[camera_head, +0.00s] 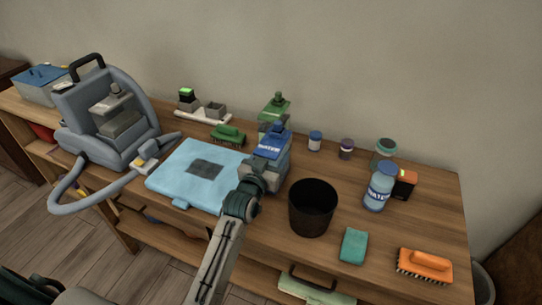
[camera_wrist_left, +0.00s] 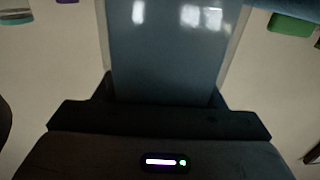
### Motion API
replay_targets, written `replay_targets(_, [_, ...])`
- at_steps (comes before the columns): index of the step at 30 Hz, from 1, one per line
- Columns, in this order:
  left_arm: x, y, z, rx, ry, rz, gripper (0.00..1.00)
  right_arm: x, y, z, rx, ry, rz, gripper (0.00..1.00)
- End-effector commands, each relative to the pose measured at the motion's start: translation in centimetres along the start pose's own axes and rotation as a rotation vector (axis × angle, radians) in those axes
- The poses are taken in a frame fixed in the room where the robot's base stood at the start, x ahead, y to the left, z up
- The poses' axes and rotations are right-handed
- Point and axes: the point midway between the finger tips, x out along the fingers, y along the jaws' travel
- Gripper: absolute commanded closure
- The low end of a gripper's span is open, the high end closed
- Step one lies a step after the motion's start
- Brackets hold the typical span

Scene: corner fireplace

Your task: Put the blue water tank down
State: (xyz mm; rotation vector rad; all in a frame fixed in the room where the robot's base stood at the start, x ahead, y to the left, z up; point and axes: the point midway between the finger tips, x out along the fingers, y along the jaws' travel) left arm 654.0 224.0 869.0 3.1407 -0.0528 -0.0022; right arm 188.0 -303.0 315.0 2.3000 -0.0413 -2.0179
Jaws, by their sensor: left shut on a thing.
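The blue water tank (camera_head: 272,148) has a blue cap and a "WATER" label. It is upright above the wooden table's middle, in front of a green tank (camera_head: 274,108). My left gripper (camera_head: 256,182) is shut on its near side. In the left wrist view the tank (camera_wrist_left: 165,50) fills the space between the fingers (camera_wrist_left: 160,112). The tank's base is partly hidden by my gripper, so I cannot tell whether it touches the table (camera_head: 400,225). My right gripper is not in view.
A grey machine with a hose (camera_head: 105,115) is at the left.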

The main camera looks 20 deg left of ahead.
Motion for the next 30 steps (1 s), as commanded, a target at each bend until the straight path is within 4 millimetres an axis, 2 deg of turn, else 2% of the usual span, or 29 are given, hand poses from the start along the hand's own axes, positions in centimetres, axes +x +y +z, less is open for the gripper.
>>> replay_targets(11, [0.0, 0.0, 0.3, 0.000, 0.005, -0.001, 0.77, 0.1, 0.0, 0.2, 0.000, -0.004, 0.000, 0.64])
replay_targets(12, [0.0, 0.0, 0.5, 0.000, 0.002, 0.000, 0.33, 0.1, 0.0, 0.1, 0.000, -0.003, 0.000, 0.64])
replay_targets(15, [0.0, 0.0, 0.4, 0.000, 0.002, 0.000, 0.15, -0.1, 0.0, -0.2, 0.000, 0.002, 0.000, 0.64])
replay_targets(25, [0.0, 0.0, 0.1, 0.000, 0.002, 0.000, 0.15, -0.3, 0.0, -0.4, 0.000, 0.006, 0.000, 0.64])
replay_targets(30, [-2.2, 0.0, 0.4, 0.000, 0.000, 0.000, 0.15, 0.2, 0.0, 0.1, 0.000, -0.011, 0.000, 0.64])
